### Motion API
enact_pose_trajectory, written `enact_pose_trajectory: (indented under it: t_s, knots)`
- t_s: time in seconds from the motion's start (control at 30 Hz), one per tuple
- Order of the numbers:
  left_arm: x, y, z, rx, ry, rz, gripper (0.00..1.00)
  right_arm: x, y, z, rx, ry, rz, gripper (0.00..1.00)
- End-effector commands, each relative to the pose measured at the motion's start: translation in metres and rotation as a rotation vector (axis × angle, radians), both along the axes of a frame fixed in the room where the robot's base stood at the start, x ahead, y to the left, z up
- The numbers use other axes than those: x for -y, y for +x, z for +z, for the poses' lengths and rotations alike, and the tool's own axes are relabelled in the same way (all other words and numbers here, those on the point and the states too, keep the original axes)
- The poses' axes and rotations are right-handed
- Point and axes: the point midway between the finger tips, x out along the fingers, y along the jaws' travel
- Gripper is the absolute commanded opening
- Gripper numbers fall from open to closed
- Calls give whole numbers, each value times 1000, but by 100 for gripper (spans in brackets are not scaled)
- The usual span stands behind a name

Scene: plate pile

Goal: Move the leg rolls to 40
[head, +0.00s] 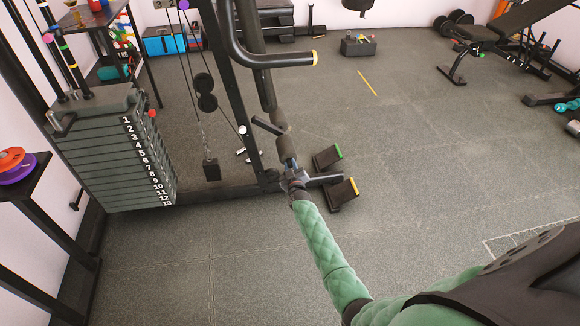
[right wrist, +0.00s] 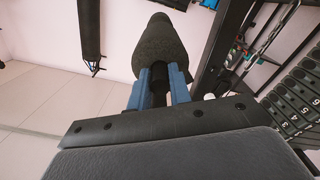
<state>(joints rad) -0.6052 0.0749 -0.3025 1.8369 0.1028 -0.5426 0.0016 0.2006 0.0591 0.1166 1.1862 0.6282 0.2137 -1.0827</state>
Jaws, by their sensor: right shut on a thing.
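My right gripper (head: 293,178) is at the foot of the gym machine, at the end of my green padded arm. In the right wrist view its two blue fingers (right wrist: 159,88) are shut on the narrow end of a dark padded roll (right wrist: 165,45). I take this to be one of the leg rolls; in the head view a dark roll (head: 286,148) shows just above the gripper. Two black blocks, one with a green end (head: 328,158) and one with a yellow end (head: 342,194), sit right beside it. I cannot read any angle scale. My left gripper is not in view.
The numbered weight stack (head: 110,150) stands left of the machine's upright post (head: 228,80). A bent padded bar (head: 270,60) reaches out above the gripper. A bench (head: 500,30) stands at the back right. The floor to the right (head: 430,160) is clear.

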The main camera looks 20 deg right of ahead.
Motion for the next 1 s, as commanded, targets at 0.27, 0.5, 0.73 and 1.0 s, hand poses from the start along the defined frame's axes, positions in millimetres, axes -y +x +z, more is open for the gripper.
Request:
enact_pose_trajectory:
  t_s: [0.27,0.5,0.73,1.0]
  knots:
    - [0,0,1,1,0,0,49,4,-1,1,0,-3,-4,0]
    - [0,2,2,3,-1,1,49,4,-1,1,1,-3,-4,26]
    - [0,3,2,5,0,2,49,2,0,1,0,-2,-2,41]
    - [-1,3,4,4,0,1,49,-1,-7,0,-1,-1,-1,41]
